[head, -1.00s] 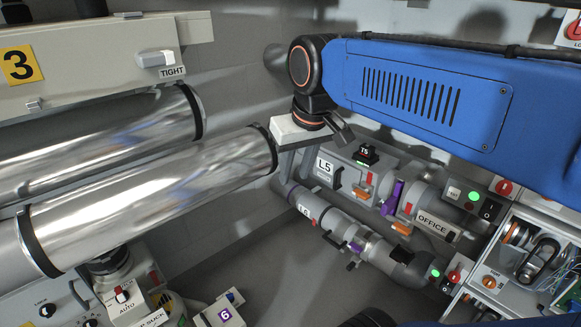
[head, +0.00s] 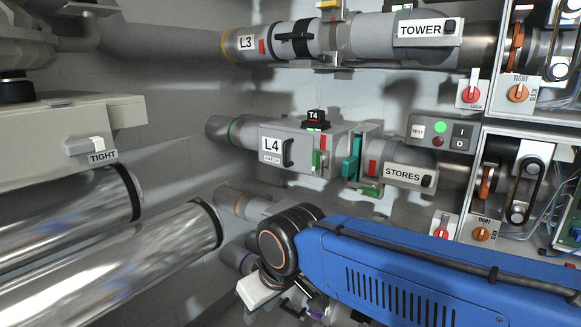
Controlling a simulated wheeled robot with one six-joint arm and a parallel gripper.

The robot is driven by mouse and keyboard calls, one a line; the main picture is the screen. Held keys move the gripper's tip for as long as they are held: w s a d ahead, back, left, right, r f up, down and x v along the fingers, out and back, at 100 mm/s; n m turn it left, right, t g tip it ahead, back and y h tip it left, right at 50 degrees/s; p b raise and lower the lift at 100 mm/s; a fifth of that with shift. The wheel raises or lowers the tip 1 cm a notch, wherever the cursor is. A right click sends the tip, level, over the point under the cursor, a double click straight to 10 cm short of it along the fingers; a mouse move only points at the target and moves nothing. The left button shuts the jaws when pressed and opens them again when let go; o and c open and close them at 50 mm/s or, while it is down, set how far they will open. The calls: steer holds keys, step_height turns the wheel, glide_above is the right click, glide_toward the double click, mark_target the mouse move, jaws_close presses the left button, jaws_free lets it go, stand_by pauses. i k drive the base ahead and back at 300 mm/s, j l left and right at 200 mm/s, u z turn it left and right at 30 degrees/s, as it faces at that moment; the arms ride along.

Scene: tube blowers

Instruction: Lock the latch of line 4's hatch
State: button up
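Line 4's hatch (head: 300,141) is a grey box on the L4 pipe, in the middle of the head view. Its front has a white L4 plate (head: 271,144) and a black handle (head: 288,153). A small green and white part (head: 318,162), perhaps the latch, sits at the front's right edge; its position is too small to tell. The front looks closed. My gripper (head: 290,303) is below and apart from the hatch, at the bottom of the view. It is partly hidden by my wrist, and I cannot tell whether it is open or shut.
A black T4 unit (head: 313,119) stands on top of the hatch. A teal slide plate (head: 351,160) is to its right, before the STORES plate (head: 408,176). The L3 pipe (head: 300,42) runs above. Shiny large pipes (head: 120,265) fill the lower left.

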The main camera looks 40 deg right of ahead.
mark_target(318, 159)
steer(key=z, duration=0.5)
steer(key=j+z, duration=0.25)
steer(key=z, duration=0.25)
steer(key=k+j+z, duration=0.15)
steer(key=z, duration=0.3)
steer(key=k+j+z, duration=0.1)
steer(key=z, duration=0.4)
steer(key=k+j, duration=0.25)
